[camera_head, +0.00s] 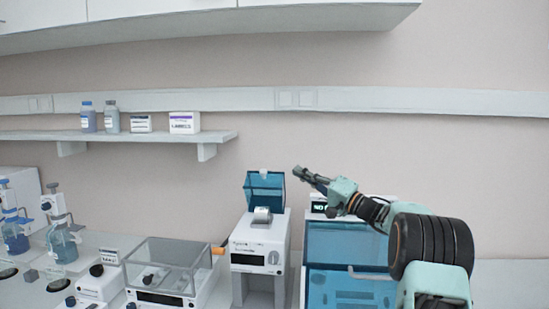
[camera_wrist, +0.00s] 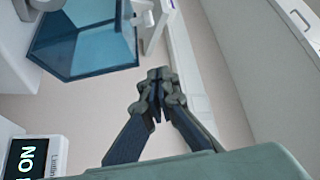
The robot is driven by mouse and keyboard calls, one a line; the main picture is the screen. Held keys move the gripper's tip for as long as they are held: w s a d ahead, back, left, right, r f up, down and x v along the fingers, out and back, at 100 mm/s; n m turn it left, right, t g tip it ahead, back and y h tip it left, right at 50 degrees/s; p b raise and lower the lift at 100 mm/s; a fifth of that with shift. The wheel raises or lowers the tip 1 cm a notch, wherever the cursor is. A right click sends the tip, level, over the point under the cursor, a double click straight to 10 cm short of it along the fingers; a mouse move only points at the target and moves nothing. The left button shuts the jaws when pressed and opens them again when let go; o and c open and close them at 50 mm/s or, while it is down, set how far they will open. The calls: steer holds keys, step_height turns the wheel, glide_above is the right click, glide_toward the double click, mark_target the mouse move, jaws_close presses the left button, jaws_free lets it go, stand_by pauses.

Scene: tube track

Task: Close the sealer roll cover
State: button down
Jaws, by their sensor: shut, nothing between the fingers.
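The sealer (camera_head: 256,243) is a white upright machine in the middle of the bench in the head view. Its blue see-through roll cover (camera_head: 265,190) stands raised at the top, behind a pale roll (camera_head: 262,215) that is exposed. My gripper (camera_head: 298,171) is shut and empty, to the right of the cover and near its upper edge height. In the wrist view the cover (camera_wrist: 85,42) fills the upper left, and my shut fingertips (camera_wrist: 157,76) are at its right. They appear apart from it.
A blue-fronted machine (camera_head: 345,245) with a lit display stands right of the sealer, under my arm. A clear-lidded box (camera_head: 170,262) and bottles (camera_head: 62,243) are on the left. A shelf (camera_head: 115,136) is on the wall. Open air lies above the sealer.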

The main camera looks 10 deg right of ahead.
step_height(320, 180, up, 2)
steer(key=p, duration=0.2)
glide_above(273, 180)
steer(key=w+d, duration=0.2)
steer(key=w, duration=0.1)
steer(key=shift+d+r+g, duration=0.1)
steer(key=shift+r+g, duration=0.1)
steer(key=shift+g, duration=0.1)
steer(key=shift+a+f, duration=0.1)
steer(key=shift+a, duration=0.1)
steer(key=shift+s+a+f, duration=0.45)
steer(key=shift+s, duration=0.25)
steer(key=shift+s+a+f, duration=0.4)
steer(key=shift+s, duration=0.3)
steer(key=shift+f, duration=0.1)
